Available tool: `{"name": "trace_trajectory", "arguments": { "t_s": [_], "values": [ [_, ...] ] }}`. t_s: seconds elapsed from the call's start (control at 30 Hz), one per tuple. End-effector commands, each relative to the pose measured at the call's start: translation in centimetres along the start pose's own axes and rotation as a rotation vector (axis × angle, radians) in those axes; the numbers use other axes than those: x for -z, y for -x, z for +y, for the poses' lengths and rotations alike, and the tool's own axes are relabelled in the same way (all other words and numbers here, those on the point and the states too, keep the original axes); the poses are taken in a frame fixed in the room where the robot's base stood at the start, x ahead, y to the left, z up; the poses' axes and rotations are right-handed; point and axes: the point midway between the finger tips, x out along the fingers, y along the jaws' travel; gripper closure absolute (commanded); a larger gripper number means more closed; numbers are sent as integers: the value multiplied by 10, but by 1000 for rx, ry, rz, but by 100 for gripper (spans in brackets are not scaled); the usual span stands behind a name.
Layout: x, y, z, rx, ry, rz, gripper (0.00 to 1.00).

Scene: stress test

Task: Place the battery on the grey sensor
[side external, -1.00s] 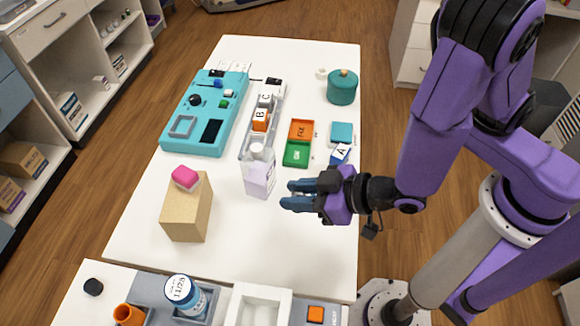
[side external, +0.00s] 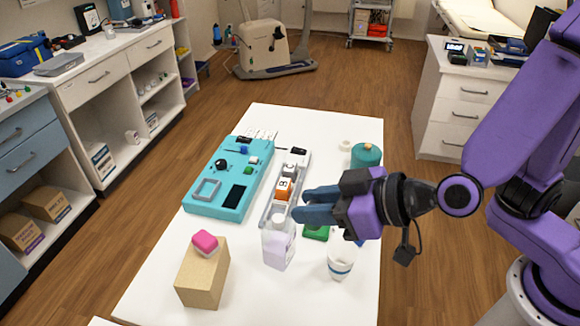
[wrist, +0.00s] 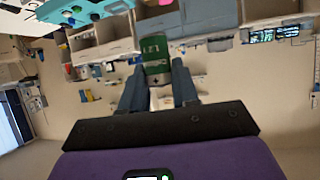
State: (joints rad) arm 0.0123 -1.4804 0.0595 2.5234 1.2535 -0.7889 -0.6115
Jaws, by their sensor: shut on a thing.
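My gripper (side external: 312,206) is in the air over the right part of the white table in the side view, its blue fingers pointing left. In the wrist view the fingers (wrist: 157,80) are closed on a green object with light lettering and a dark end, apparently the battery (wrist: 156,52). I cannot tell for sure which thing is the grey sensor. A grey block (side external: 290,168) sits in the grey rail (side external: 268,211), behind an orange block marked B (side external: 283,189). The rail is left of my fingertips.
A teal device (side external: 225,205) and a cardboard box (side external: 203,276) with a pink block (side external: 205,242) are left. A green tray (side external: 316,234) is partly hidden.

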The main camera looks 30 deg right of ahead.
Motion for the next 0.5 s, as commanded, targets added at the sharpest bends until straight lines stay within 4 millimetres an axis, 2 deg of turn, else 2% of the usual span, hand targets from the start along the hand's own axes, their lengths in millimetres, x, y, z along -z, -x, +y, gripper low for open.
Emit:
{"name": "trace_trajectory", "arguments": {
  "t_s": [0.2, 0.5],
  "values": [
    [30, -25, 29, 4, 1, 4, 100],
    [54, -52, 81, 24, 15, 1, 100]
  ]
}}
